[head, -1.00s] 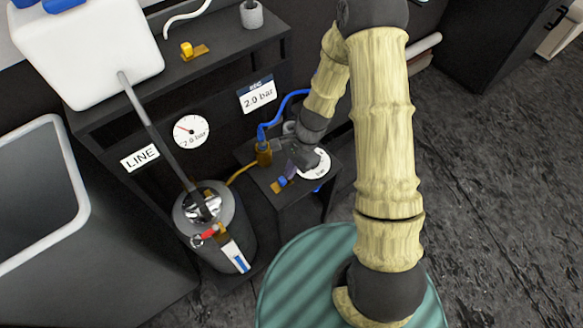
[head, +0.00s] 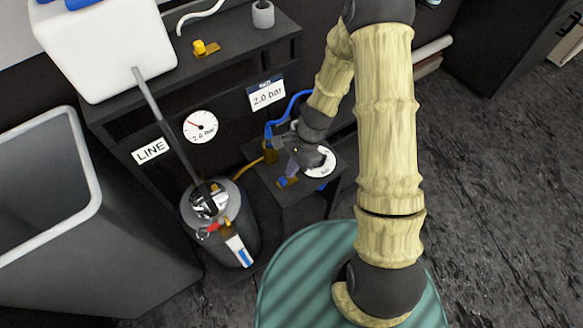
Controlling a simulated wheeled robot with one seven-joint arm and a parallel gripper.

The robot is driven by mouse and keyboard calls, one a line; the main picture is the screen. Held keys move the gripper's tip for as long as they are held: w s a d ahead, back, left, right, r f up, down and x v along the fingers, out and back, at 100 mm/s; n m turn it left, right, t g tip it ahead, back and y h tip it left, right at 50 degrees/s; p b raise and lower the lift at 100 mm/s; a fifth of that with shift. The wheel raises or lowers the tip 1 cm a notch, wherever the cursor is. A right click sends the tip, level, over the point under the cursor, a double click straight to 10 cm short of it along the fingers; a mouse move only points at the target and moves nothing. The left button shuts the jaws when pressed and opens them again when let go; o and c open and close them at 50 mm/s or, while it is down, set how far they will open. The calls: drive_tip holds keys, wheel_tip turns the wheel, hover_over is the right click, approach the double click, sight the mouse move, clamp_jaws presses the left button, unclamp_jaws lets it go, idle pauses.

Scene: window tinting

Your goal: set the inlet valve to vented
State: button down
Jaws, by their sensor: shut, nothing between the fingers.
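A small brass valve with a blue handle (head: 288,182) sits on the low dark stand at centre. A brass fitting (head: 270,151) with a blue hose stands just behind it, partly covered by my gripper. My gripper (head: 288,155) is over the stand, shut and empty, close above the blue-handled valve; I cannot tell whether it touches it.
A white round dial (head: 322,161) is beside my gripper, partly hidden. A wall gauge (head: 200,127) and a "2.0 bar" display (head: 267,94) are behind. A grey bin (head: 45,200) stands at left. A yellow-handled valve (head: 205,47) is on the shelf. Open floor lies at right.

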drive_tip(key=p+v, duration=0.6)
drive_tip(key=v, duration=0.2)
drive_tip(key=shift+w+d+r+p, duration=0.2)
drive_tip(key=shift+p, duration=0.2)
drive_tip(key=s+d+r+n+t+h+p, duration=0.1)
drive_tip(key=s+d+r+n+p, duration=0.1)
drive_tip(key=r, duration=0.8)
drive_tip(key=s+d+r+n+t+h+p, duration=0.1)
drive_tip(key=s+d+r+n+t+p, duration=0.1)
drive_tip(key=r+n, duration=0.4)
drive_tip(key=s+d+r+n+t+h+p, duration=0.1)
drive_tip(key=s+d+r+n+p, duration=0.2)
drive_tip(key=r, duration=1.1)
drive_tip(key=shift+s+d+n+t+h+p, duration=0.3)
drive_tip(key=shift+d+n+t+h+p, duration=0.15)
drive_tip(key=shift+d+p, duration=0.45)
